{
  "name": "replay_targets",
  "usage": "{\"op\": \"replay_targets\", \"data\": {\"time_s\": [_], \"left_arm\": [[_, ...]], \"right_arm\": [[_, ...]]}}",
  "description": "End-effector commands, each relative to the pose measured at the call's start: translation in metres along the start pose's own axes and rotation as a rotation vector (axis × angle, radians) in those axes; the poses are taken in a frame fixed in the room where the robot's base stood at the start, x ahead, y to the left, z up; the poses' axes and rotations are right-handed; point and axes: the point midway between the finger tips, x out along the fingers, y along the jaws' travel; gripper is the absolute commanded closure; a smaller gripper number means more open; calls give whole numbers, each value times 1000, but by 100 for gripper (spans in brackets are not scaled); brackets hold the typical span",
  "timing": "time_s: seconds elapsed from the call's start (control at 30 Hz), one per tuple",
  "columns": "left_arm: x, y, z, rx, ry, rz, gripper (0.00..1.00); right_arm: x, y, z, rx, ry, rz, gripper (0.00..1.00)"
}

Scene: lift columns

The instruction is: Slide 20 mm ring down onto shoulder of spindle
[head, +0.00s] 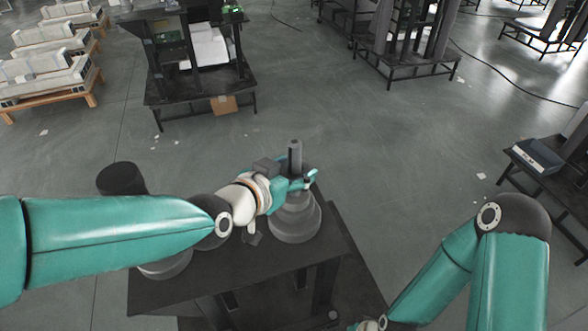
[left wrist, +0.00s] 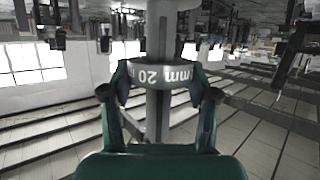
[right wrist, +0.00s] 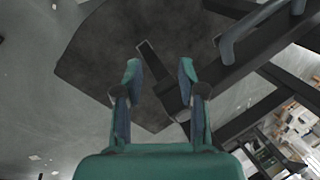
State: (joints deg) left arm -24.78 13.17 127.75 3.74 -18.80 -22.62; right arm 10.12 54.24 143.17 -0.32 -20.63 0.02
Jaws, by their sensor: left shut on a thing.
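A grey spindle (head: 295,157) stands upright on a stepped round base (head: 297,226) on the dark table; its shaft (left wrist: 158,112) also shows in the left wrist view. The ring (left wrist: 150,76), grey with "20 mm" lettering, is around the shaft. My left gripper (left wrist: 160,84) is shut on the ring, one finger at each side. A wider pale grey part (left wrist: 176,4) of the spindle shows at the top of that view, apart from the ring. In the head view the ring cannot be made out at my left gripper (head: 306,182). My right gripper (right wrist: 158,82) is open and empty.
The dark table (head: 200,289) carries a black cylinder (head: 121,179) at its far left. My left forearm crosses above the table. A black rack (head: 200,85) stands behind on the floor, and a dark stand with a grey box (head: 538,156) is at right. Floor between is mostly clear.

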Motion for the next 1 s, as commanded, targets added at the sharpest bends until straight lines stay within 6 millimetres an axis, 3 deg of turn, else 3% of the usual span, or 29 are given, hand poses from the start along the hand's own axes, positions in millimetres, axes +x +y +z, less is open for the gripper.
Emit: {"op": "replay_targets", "data": {"time_s": [1.0], "left_arm": [[16, -1, 40, 0, 2, -2, 79]], "right_arm": [[43, 16, 0, 0, 0, 0, 60]]}}
